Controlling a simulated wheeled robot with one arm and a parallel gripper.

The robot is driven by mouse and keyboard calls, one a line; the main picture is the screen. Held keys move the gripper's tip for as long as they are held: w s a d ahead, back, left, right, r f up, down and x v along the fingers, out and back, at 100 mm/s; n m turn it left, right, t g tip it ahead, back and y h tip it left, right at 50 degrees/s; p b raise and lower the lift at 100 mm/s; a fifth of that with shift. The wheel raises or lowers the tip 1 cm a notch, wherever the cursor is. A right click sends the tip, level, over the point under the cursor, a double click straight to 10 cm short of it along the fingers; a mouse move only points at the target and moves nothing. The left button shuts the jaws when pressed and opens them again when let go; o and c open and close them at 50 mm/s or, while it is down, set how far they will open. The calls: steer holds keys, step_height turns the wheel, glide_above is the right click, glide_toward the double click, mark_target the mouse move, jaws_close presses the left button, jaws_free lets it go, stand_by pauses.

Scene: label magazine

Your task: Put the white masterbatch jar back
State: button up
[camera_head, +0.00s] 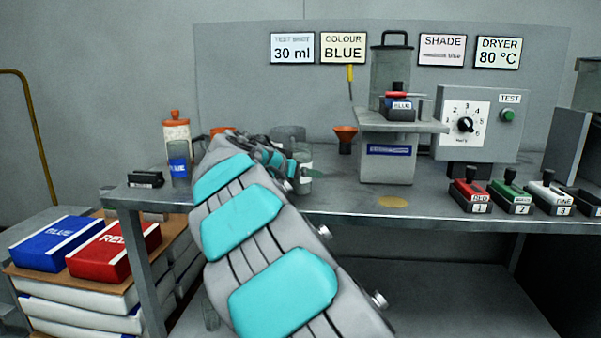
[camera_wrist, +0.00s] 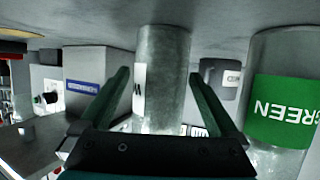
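The wrist view is upside down. In it a clear grey jar (camera_wrist: 163,70) with a white label starting with "W" stands upright on the bench top, between the fingers of my gripper (camera_wrist: 160,76). A gap shows between the left finger and the jar; the right finger is very near its edge. The gripper looks open around it, and the palm hides the jar's upper end. In the head view a clear jar with a white label (camera_head: 304,160) shows beside my gripper (camera_head: 287,168), partly covered by it.
A green-labelled jar (camera_wrist: 285,105) stands close at the right of the wrist view. In the head view a blue-labelled jar (camera_head: 179,168) and an orange-capped bottle (camera_head: 176,131) stand left of my arm. An orange funnel (camera_head: 345,139) and a dryer (camera_head: 385,165) stand to the right.

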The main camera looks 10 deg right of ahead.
steer(key=shift+r, duration=0.2)
steer(key=b+v, duration=0.1)
steer(key=v, duration=1.1)
steer(key=shift+f, duration=0.1)
